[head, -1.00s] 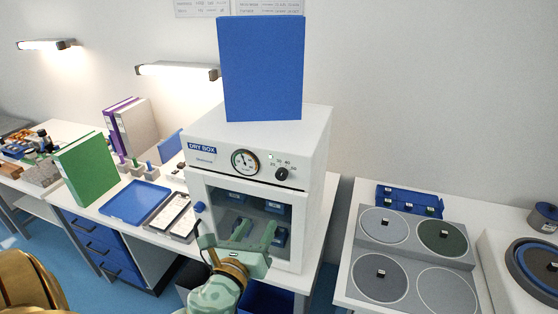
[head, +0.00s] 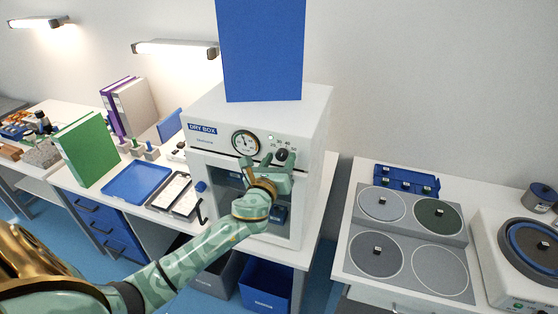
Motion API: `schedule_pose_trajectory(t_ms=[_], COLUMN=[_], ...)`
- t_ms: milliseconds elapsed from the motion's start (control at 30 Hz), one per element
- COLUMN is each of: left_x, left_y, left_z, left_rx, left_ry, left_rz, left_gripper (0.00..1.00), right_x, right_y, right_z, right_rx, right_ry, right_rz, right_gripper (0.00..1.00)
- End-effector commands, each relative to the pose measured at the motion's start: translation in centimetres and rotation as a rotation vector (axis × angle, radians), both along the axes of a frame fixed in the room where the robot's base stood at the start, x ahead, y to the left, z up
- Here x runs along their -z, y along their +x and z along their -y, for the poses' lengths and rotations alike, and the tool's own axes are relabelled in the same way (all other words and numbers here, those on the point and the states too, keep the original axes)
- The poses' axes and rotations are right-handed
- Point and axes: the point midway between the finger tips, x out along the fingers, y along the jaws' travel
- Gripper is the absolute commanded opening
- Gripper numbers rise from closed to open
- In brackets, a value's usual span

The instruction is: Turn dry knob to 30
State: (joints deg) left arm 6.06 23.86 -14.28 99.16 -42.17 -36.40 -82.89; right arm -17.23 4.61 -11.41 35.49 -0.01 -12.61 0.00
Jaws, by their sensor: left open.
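The white dry box (head: 314,150) stands on the bench with its glass door closed. Its black dry knob (head: 282,154) is on the upper front panel, right of a round dial gauge (head: 245,143). Small numbers ring the knob, but its pointer setting is too small to read. My green left gripper (head: 266,162) is open and empty in front of the panel. Its right finger is at the knob's lower edge and partly overlaps it; I cannot tell whether it touches. Its left finger is below the gauge. My right gripper is not in view.
A blue binder (head: 262,50) stands on top of the dry box. A blue tray (head: 137,183) and a green binder (head: 87,150) are on the bench at left. A grey plate with round discs (head: 425,265) lies on the right bench.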

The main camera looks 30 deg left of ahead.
Motion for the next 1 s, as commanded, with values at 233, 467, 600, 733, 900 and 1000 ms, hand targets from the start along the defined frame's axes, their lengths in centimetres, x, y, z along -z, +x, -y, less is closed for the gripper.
schedule_pose_trajectory(t_ms=[233,467,600,733,900,1000], left_x=[0.01,0.02,0.03,0.03,0.02,0.03], left_y=[0.08,0.06,0.06,0.06,0.06,0.06], left_z=[0.00,0.01,0.02,0.03,0.05,0.04], left_rx=[0.000,0.000,0.000,0.000,0.000,0.000], left_ry=[0.000,-0.001,-0.006,-0.030,-0.109,-0.176], left_rz=[-0.001,-0.001,0.000,0.006,0.026,0.042], left_gripper=[0.50,0.06,0.06,0.06,0.06,0.06], right_x=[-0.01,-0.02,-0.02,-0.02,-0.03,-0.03], right_y=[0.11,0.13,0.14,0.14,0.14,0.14], right_z=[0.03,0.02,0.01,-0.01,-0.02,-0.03], right_rx=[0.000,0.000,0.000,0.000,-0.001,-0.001], right_ry=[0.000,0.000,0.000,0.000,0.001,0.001], right_rz=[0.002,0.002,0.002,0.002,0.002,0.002], right_gripper=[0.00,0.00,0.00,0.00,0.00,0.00])
